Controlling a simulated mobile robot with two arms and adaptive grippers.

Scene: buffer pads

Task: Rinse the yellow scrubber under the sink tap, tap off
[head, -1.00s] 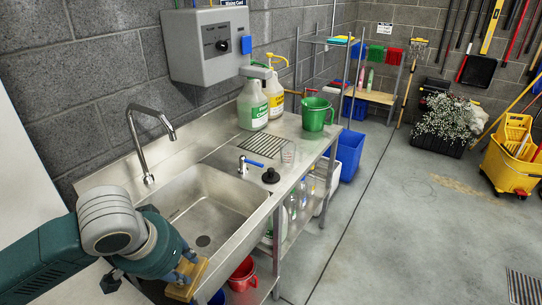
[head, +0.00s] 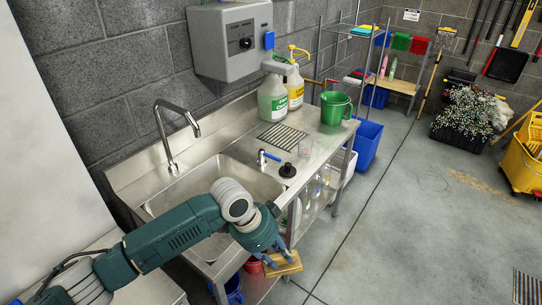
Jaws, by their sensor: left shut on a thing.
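My left gripper (head: 278,255) is shut on the yellow scrubber (head: 284,266), a tan-yellow block. It holds the scrubber in front of the counter's front edge, to the right of the sink basin (head: 235,171) and outside it. The curved metal sink tap (head: 177,108) rises behind the basin on the left, and no water shows from it. My left arm covers the front of the basin. My right gripper is not in view.
On the counter stand a green-labelled jug (head: 272,100), a yellow-labelled jug (head: 295,90), a green pitcher (head: 335,107), a clear cup (head: 305,148) and a black plunger-like piece (head: 287,170). A red bucket (head: 254,265) sits below. Open floor (head: 410,220) lies right.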

